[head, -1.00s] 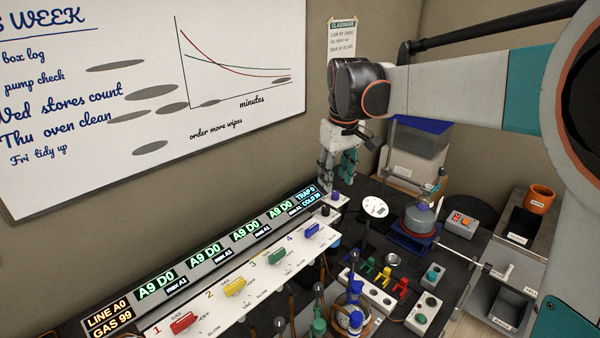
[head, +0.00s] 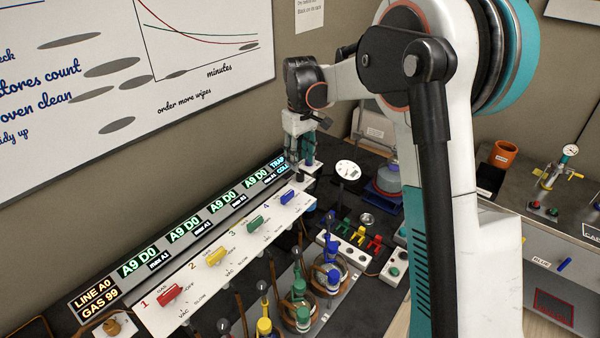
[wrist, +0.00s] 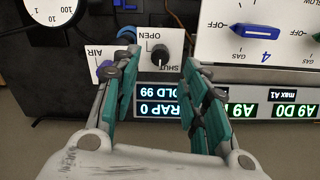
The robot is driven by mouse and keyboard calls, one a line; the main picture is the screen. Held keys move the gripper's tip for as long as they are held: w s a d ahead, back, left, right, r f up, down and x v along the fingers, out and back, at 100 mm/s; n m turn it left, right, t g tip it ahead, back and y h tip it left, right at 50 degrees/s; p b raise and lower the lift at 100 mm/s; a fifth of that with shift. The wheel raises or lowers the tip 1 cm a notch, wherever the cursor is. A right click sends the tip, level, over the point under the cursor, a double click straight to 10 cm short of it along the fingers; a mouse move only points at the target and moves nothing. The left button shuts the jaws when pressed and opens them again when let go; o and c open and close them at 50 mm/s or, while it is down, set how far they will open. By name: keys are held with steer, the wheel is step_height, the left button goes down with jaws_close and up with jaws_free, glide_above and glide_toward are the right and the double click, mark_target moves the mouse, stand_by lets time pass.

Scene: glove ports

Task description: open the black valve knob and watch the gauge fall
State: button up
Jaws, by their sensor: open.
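The black valve knob (wrist: 160,54) sits on a small white plate marked OPEN and SHUT in the wrist view. Its white mark points toward SHUT. My gripper (wrist: 160,62) is open, with one finger on each side of the knob; I cannot tell whether they touch it. In the head view my gripper (head: 302,163) is over the far right end of the valve panel and hides the knob. A round white gauge (head: 347,170) stands just right of it. The dial also shows, cut off, in the wrist view (wrist: 55,10); its needle is not readable.
The blue valve handle 4 (head: 287,197) and the lit display strip (head: 185,235) are near. Glassware (head: 330,275) crowds the bench front. A side bench (head: 550,215) is at right.

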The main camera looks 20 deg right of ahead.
mark_target(300, 173)
step_height(300, 173, down, 6)
steer(key=shift+r, duration=0.15)
steer(key=shift+c, duration=0.2)
jaws_close()
